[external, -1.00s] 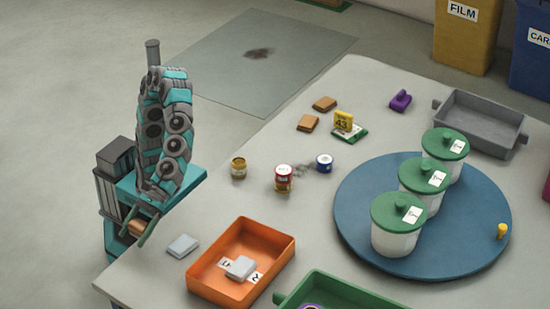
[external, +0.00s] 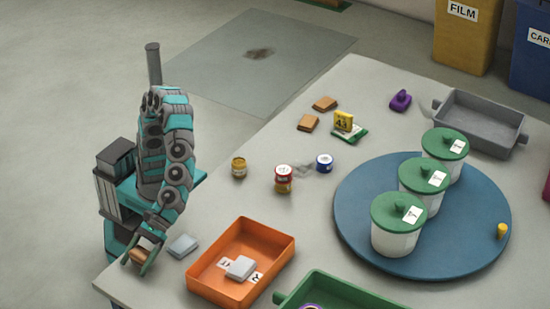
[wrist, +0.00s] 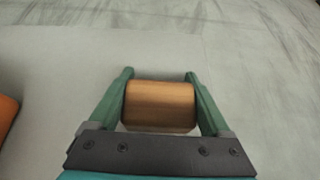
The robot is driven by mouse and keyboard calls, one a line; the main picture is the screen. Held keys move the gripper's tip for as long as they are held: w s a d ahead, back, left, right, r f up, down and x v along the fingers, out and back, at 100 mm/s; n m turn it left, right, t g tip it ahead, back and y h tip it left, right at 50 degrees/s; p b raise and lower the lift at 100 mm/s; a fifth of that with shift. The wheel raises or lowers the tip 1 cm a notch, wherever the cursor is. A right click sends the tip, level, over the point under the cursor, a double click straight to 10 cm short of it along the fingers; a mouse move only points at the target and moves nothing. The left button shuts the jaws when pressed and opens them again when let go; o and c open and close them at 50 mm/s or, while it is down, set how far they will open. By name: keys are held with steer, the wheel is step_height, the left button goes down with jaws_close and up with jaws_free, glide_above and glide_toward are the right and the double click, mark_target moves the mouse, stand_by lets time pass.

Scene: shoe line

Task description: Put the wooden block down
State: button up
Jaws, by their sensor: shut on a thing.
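The wooden block (wrist: 160,106) is brown and lies between the two green fingers of my gripper (wrist: 160,88) in the wrist view, with a finger against each side. In the external view my gripper (external: 142,254) is low at the near left edge of the table (external: 150,282), left of a pale grey-white block. The wooden block (external: 137,254) shows only partly there, behind the fingers. I cannot tell whether its underside touches the table.
The pale block (external: 183,246) lies close to the right of my gripper. Beyond it stands an orange tray (external: 205,288) with a pale block inside. Cans (external: 283,178) and a blue turntable (external: 350,225) with lidded tubs are farther off. The corner left of the tray is mostly clear.

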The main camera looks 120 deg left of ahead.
steer(key=o, duration=1.2)
steer(key=shift+f, duration=0.15)
steer(key=shift+a+r, duration=0.15)
steer(key=shift+r, duration=0.15)
steer(key=p+v, duration=0.1)
steer(key=v, duration=1)
steer(key=shift+a+r, duration=0.1)
steer(key=shift+a, duration=0.25)
